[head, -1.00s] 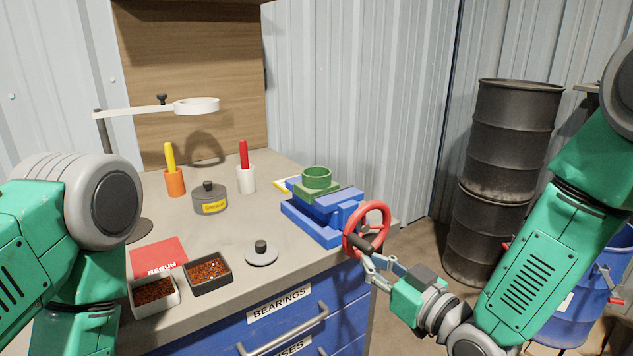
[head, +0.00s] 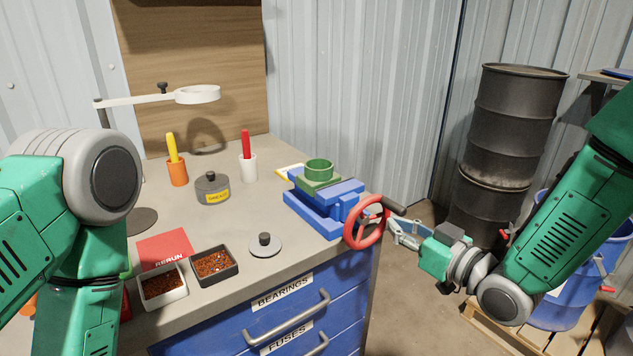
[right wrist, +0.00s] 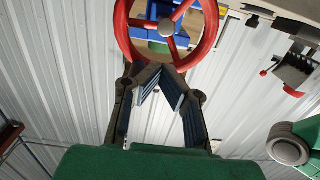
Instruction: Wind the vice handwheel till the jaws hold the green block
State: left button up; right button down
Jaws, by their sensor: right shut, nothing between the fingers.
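The blue vice (head: 325,212) stands at the bench's right corner. A green block (head: 318,184) with a round green top sits at its jaws; I cannot tell whether they touch it. The red handwheel (head: 349,232) faces the front right, its dark handle (head: 396,205) at the upper right of the rim. My right gripper (head: 392,229) is shut and empty, just below the handle, right of the wheel. In the right wrist view the handwheel (right wrist: 122,32) is beyond the fingertips (right wrist: 160,72); contact with the handle is unclear. My left gripper is out of view.
The grease tin (head: 212,188), a round lid with a knob (head: 265,246) and two trays of small parts, one dark (head: 232,276), one white (head: 182,296), stand left of the vice. Dark drums (head: 508,130) stand at right.

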aim_at(405, 212)
jog(key=shift+w+d+r+t, duration=0.5)
jog(key=shift+w+d+r, duration=0.25)
jog(key=shift+w+r, duration=0.25)
notch_tip(405, 212, down, 11)
jog(key=b, duration=0.7)
jog(key=s+a, duration=0.1)
jog(key=s+a+r+p, duration=0.1)
jog(key=s+a, duration=0.1)
jog(key=s+a+p, duration=0.1)
jog(key=a, duration=0.1)
jog(key=shift+s+a+r, duration=0.2)
jog(key=shift+r, duration=0.2)
jog(key=r+p, duration=0.2)
jog(key=r, duration=0.1)
jog(key=r+p, duration=0.4)
jog(key=r, duration=0.1)
jog(key=shift+w+d+r+p, duration=0.1)
jog(key=shift+d+r+p, duration=0.2)
jog(key=shift+d, duration=0.05)
jog(key=shift+w+d+r, duration=0.15)
jog(key=shift+w+d, duration=0.1)
jog(key=shift+d, duration=0.25)
jog(key=shift+w+d+r, duration=0.1)
jog(key=shift+w+d, duration=0.15)
jog(key=shift+d, duration=0.25)
